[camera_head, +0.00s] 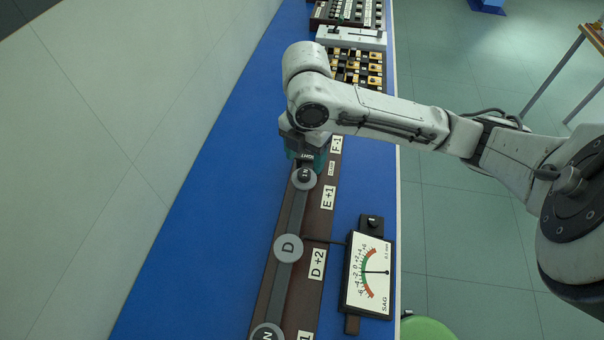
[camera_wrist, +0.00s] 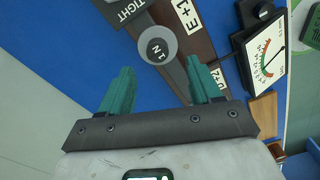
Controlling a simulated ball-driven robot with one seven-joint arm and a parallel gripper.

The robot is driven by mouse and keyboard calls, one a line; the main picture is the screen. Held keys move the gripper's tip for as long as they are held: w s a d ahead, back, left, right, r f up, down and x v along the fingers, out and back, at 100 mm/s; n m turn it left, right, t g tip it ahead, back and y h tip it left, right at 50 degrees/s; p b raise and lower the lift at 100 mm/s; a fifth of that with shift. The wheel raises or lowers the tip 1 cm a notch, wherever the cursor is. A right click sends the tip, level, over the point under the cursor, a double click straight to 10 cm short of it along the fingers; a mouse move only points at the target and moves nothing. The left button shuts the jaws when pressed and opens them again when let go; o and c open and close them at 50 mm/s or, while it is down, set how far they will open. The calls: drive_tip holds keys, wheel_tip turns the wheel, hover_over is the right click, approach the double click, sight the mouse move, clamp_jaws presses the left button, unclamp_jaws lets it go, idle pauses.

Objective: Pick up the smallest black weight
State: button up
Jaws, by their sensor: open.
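My gripper (camera_wrist: 160,68) has two teal fingers spread wide with nothing between their pads. In the wrist view a grey round knob marked N (camera_wrist: 158,48) lies just beyond the fingertips, around the middle of the gap. In the head view my gripper (camera_head: 306,158) points down over the brown rail, partly hidden by my arm, beside the same knob (camera_head: 304,178). No piece is clearly recognisable as the smallest black weight. Black and yellow pieces sit in a case (camera_head: 357,68) farther up the bench, partly hidden by my arm; they are too small to tell apart.
The long blue bench (camera_head: 205,225) carries the brown rail (camera_head: 316,228), with a knob marked D (camera_head: 288,248) and another N knob (camera_head: 267,332) nearer. A SAG dial gauge (camera_head: 369,273) stands right of the rail. Bare blue surface lies left.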

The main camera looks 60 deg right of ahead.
sight(304, 173)
drive_tip(key=shift+w+d+f, duration=0.1)
drive_tip(key=shift+w+f, duration=0.05)
drive_tip(key=shift+f, duration=2.6)
drive_tip(key=c, duration=1.2)
